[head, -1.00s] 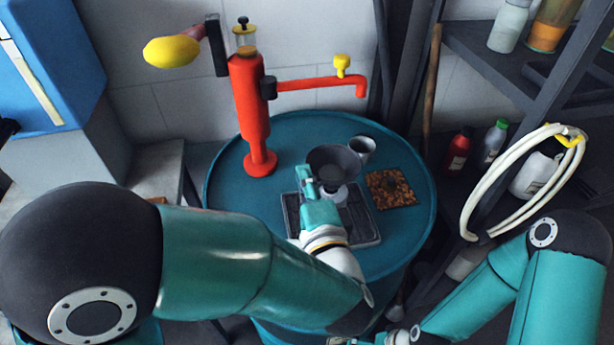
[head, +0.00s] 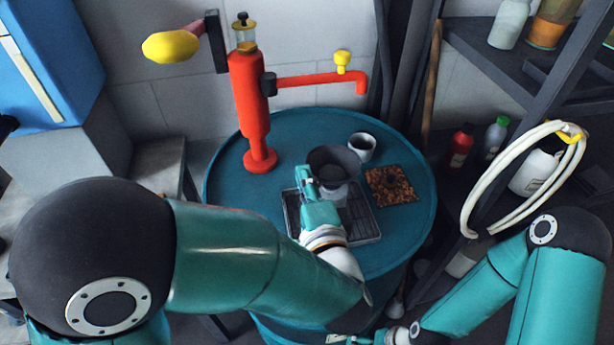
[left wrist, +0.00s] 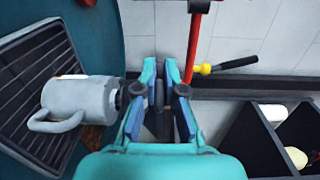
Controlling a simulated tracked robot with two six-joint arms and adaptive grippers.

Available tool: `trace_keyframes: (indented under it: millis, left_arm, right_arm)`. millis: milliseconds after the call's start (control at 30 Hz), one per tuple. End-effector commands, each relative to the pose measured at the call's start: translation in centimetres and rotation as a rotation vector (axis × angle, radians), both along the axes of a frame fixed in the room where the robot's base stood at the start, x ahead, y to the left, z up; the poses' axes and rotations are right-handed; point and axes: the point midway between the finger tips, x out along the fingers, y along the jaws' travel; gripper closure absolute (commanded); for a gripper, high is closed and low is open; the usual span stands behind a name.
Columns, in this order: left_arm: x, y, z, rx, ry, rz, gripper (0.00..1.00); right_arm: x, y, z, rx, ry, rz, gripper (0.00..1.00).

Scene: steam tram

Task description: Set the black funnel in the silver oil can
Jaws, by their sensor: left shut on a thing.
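The black funnel (head: 335,158) is at the tip of my left gripper (head: 308,180), which is shut on it near its left rim. The funnel is upright, its wide mouth facing up. The silver oil can (head: 334,194) stands directly below it in the head view, partly hidden by funnel and gripper. I cannot tell whether the spout is inside the can. In the left wrist view the can (left wrist: 78,104), with a loop handle, is left of the gripper fingers (left wrist: 161,80); the funnel is not clear there. My right gripper (head: 350,339) is barely visible at the bottom edge.
The can stands on a black slatted tray (head: 367,225) on the blue drum top (head: 285,135). A grey mug (head: 362,146) stands close behind the funnel. A brown speckled mat (head: 391,185) lies to the right. A red pump (head: 250,105) rises behind left, its spout (head: 320,82) reaching right.

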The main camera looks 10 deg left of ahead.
Motion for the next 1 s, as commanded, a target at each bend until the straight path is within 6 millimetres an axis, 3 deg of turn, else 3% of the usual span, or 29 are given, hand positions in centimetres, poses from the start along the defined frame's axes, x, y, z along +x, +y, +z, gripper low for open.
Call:
trace_keyframes:
  millis: [367, 400, 567, 1000]
  left_arm:
    - [0.01, 0.01, -0.26, 0.0, -0.001, 0.0, 1.0]
    - [0.01, 0.01, -0.26, 0.0, -0.001, 0.0, 0.87]
    - [0.01, 0.02, -0.27, 0.001, 0.0, 0.0, 0.62]
    - [0.0, 0.01, -0.29, 0.001, 0.0, 0.0, 0.62]
  right_arm:
    - [0.0, 0.0, -0.02, 0.0, 0.0, 0.0, 0.0]
    - [0.0, 0.0, -0.02, 0.0, 0.0, 0.0, 0.0]
    - [0.0, 0.0, -0.02, 0.0, 0.0, 0.0, 0.0]
    - [0.0, 0.0, -0.02, 0.0, 0.0, 0.0, 0.0]
